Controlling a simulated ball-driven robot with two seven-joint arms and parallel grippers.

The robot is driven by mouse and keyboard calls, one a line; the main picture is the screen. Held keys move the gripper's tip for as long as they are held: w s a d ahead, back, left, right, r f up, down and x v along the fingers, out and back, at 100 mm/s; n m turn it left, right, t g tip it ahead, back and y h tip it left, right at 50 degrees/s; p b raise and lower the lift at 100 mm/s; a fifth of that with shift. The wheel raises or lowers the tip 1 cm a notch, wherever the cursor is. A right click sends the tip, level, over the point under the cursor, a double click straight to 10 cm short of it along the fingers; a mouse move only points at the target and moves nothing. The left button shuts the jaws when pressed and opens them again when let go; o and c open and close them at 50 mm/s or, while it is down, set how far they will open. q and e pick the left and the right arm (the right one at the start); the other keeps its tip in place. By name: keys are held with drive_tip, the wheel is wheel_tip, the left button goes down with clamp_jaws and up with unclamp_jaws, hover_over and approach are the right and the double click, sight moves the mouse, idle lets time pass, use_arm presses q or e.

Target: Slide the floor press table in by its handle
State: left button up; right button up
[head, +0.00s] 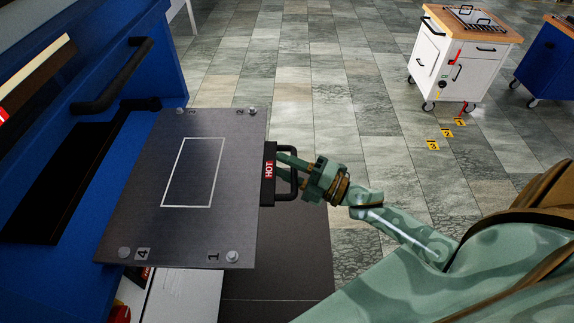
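The press table (140,215) is a dark grey plate with a white rectangle outline and numbered corners. It sticks out to the right from the blue press. Its black handle (294,188) is on the right edge, beside a red HOT label (269,169). My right gripper (285,163) is at the handle, coming from the right, with its fingers reaching across the handle bar. The fingers overlap the bar, and I cannot tell whether they are closed on it. My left gripper is not in view.
The blue press body (168,70) with a black grab bar (113,82) and a dark opening (58,175) stands at the left. A white cart (440,62) and a blue cart (548,65) stand at the upper right.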

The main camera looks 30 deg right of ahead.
clamp_jaws()
drive_tip(key=shift+w+a+r, duration=0.1)
